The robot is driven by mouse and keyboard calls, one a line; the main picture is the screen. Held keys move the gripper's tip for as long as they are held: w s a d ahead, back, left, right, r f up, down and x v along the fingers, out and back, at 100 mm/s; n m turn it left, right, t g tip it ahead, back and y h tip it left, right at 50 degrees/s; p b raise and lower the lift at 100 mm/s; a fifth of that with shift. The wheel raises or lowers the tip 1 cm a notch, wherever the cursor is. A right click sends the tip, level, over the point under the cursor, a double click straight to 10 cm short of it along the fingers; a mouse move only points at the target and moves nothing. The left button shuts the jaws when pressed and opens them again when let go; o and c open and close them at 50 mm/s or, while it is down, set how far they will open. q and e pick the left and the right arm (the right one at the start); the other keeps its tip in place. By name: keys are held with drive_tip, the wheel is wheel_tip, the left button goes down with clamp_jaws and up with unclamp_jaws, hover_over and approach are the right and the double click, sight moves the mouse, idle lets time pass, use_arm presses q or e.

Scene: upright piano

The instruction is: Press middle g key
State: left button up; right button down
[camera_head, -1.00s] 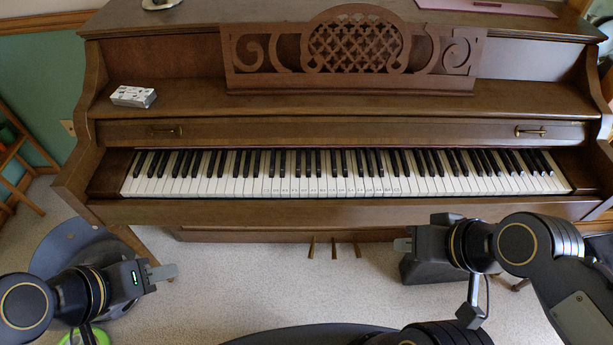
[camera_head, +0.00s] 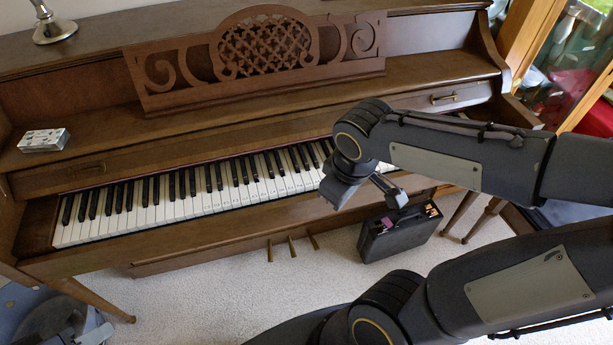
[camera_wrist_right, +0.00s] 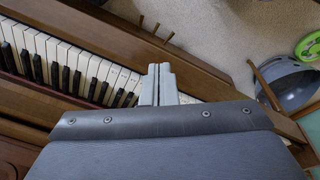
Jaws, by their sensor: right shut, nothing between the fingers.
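The piano keyboard (camera_head: 180,205) runs diagonally across the head view, and its right part is hidden behind my right arm. Several white keys near the middle carry small marks too small to read, so I cannot pick out the middle g key. Contact with a key cannot be told. A piece of my left gripper (camera_head: 97,335) shows at the bottom left.
The wooden front rail (camera_head: 190,235) borders the keys. A small white box (camera_head: 44,140) sits on the piano's ledge. A dark case (camera_head: 398,235) stands on the carpet below. Three pedals (camera_head: 292,248) show under the piano.

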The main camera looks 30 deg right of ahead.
drive_tip(key=w+d+f+n+h, duration=0.1)
drive_tip(key=w+d+n+h, duration=0.1)
drive_tip(key=w+n+h, duration=0.35)
drive_tip(key=n+t+h, duration=0.1)
drive_tip(key=n+h, duration=0.2)
drive_tip(key=n, duration=0.1)
hover_over(304, 181)
drive_tip(key=shift+a+f+p, duration=0.1)
drive_tip(key=shift+f+p, duration=0.1)
drive_tip(key=shift+p, duration=0.25)
wheel_tip(304, 181, down, 9)
drive_tip(key=b, duration=0.7)
idle(0.8)
drive_tip(key=shift+f+b, duration=0.35)
drive_tip(key=shift+b, duration=0.2)
